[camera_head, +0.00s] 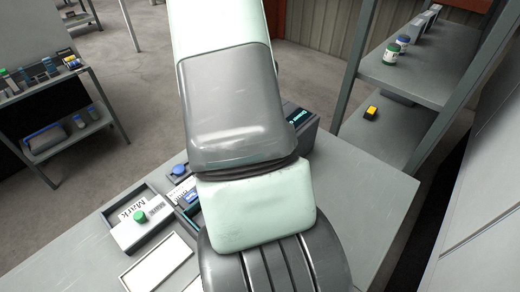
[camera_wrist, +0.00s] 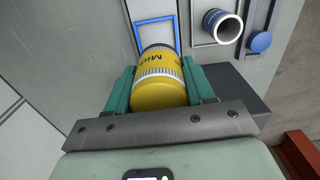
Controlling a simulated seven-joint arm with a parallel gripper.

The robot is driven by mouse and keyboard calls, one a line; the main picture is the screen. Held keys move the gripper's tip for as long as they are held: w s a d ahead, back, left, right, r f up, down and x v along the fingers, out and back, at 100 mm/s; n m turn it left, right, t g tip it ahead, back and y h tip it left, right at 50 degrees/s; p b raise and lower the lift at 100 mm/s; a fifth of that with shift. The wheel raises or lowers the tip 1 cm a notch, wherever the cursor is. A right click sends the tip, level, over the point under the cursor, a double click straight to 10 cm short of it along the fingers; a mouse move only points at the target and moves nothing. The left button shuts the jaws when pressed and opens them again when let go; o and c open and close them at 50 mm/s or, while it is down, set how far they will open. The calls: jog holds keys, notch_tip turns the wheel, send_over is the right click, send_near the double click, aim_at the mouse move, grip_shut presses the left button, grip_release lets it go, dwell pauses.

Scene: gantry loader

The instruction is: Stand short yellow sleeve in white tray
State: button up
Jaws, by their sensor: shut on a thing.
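My gripper (camera_wrist: 160,80) is shut on the short yellow sleeve (camera_wrist: 160,92), with one green finger on each side of it. The sleeve has a pale ribbed band and dark lettering. In the wrist view it overlaps the near end of a blue-rimmed tray, and its height above the table cannot be told. A white-rimmed tray (camera_head: 160,266), seemingly empty, lies at the front left of the table in the head view. A pale edge at the wrist view's left may belong to it. My arm hides the gripper and sleeve in the head view.
The blue-rimmed tray (camera_wrist: 139,37) lies beyond the sleeve. A blue-and-white sleeve (camera_wrist: 222,26) and a blue round-topped piece (camera_wrist: 260,42) are to its right. A grey "Mark" box (camera_head: 130,232) bears a green-topped piece (camera_head: 140,216). The table's right side (camera_head: 365,205) is clear.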

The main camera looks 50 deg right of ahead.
jog(key=w+a+r+n, duration=0.7)
jog(key=a+r, duration=0.1)
jog(key=a, duration=0.3)
jog(key=w+a+r+n, duration=0.6)
jog(key=a+r, duration=0.2)
jog(key=a, duration=0.3)
jog(key=a+f+n, duration=0.2)
jog(key=a+n, duration=0.1)
jog(key=a, duration=0.6)
jog(key=shift+s, duration=0.4)
jog(key=shift+m, duration=0.3)
jog(key=f, duration=0.2)
jog(key=s+a+f, duration=0.1)
jog(key=f, duration=0.1)
jog(key=s+a+f, duration=0.1)
jog(key=f, duration=0.1)
jog(key=shift+s+a, duration=0.15)
jog(key=shift+a, duration=0.05)
jog(key=shift+s+a+f+m, duration=0.1)
jog(key=shift+s+f+m, duration=0.5)
jog(key=shift+s+f, duration=1.8)
jog(key=shift+s+a+f+m, duration=0.1)
jog(key=shift+s+f+m, duration=0.75)
jog(key=shift+f, duration=2.85)
jog(key=shift+s+a+f+m, duration=0.1)
jog(key=shift+s+f+m, duration=0.25)
jog(key=shift+s+f, duration=2.15)
